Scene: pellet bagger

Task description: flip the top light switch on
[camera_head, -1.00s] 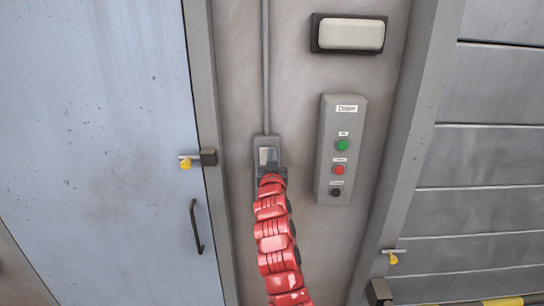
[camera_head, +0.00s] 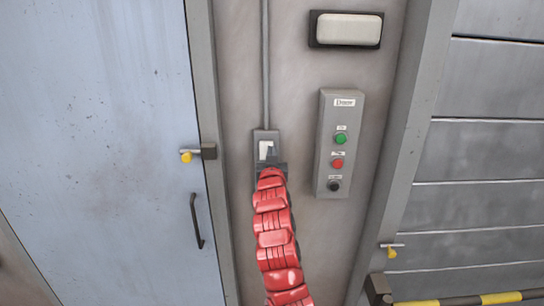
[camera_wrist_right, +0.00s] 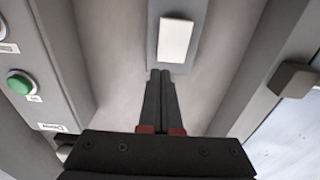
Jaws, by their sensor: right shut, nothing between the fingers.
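The light switch is a pale rocker (camera_head: 265,149) on a narrow grey wall box (camera_head: 259,134) at the end of a vertical conduit. In the right wrist view the rocker (camera_wrist_right: 174,41) shows as a plain white rectangle on its grey plate. My right gripper (camera_head: 271,153) is in front of the box and hides its lower part, so I cannot see whether another switch sits there. In the wrist view my right gripper (camera_wrist_right: 160,73) is shut and empty, its dark fingertips close to the plate's edge beside the rocker. I cannot tell whether they touch. My left gripper is not in view.
A grey control box (camera_head: 339,115) with green, red and black buttons stands right of the switch. A wall lamp (camera_head: 347,30) is above it. A blue door (camera_head: 105,130) with a yellow-tipped latch (camera_head: 188,156) is at left, a grey slatted shutter (camera_head: 480,155) at right.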

